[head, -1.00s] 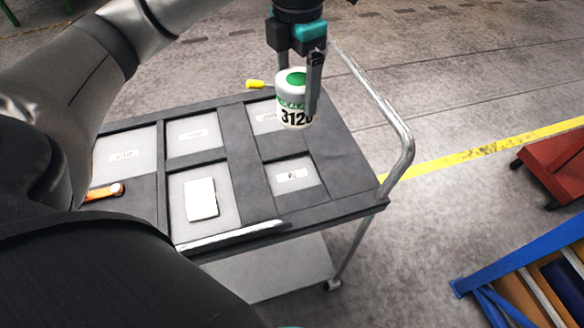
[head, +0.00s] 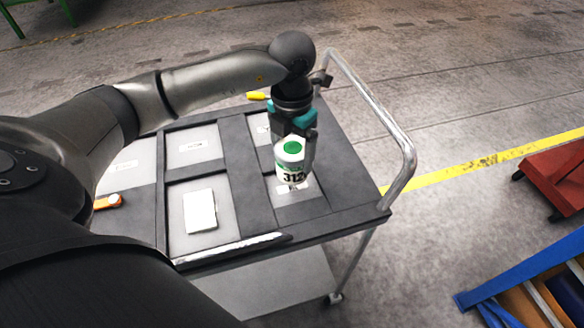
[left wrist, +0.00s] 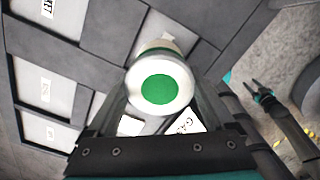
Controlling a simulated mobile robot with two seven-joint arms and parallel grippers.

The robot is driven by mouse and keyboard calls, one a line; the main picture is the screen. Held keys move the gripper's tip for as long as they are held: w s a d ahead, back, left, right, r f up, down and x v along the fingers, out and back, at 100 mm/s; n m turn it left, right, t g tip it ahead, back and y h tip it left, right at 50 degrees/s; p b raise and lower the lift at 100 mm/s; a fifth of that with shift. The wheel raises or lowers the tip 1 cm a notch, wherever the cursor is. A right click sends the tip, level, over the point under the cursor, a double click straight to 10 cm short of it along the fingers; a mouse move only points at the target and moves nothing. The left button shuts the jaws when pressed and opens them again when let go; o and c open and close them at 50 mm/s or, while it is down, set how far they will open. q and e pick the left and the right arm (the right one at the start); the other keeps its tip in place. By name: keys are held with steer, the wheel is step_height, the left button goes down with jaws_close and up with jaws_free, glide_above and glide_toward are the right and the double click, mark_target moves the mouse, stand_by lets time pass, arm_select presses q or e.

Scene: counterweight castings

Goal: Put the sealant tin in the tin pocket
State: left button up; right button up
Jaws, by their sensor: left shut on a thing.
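The sealant tin (head: 289,165) is a white can with a green lid spot and large black digits. My left gripper (head: 296,150) is shut on it from the far side and holds it upright over the near right pocket (head: 310,204) of the cart tray. The tin hides part of that pocket and its label. In the left wrist view the tin (left wrist: 160,82) sits between the two fingers, lid towards the camera. I cannot tell how far its base is above the floor. No label I can read names the tin pocket. My right gripper (left wrist: 253,86) shows small at the right, its prongs apart.
The cart's dark tray (head: 236,170) has several grey pockets. A white block (head: 200,210) lies in the near middle one. An orange-handled item (head: 108,201) is at the left, a yellow handle (head: 257,96) at the far edge. A metal handle (head: 385,120) bounds the right side.

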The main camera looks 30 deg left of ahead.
mark_target(292, 170)
arm_select(q)
steer(key=shift+f, duration=2.5)
steer(key=shift+f+b, duration=0.2)
steer(key=shift+b, duration=0.2)
steer(key=o, duration=1.4)
steer(key=shift+r, duration=0.1)
step_height(292, 170, up, 12)
steer(key=shift+r+p, duration=0.1)
steer(key=shift+p, duration=0.6)
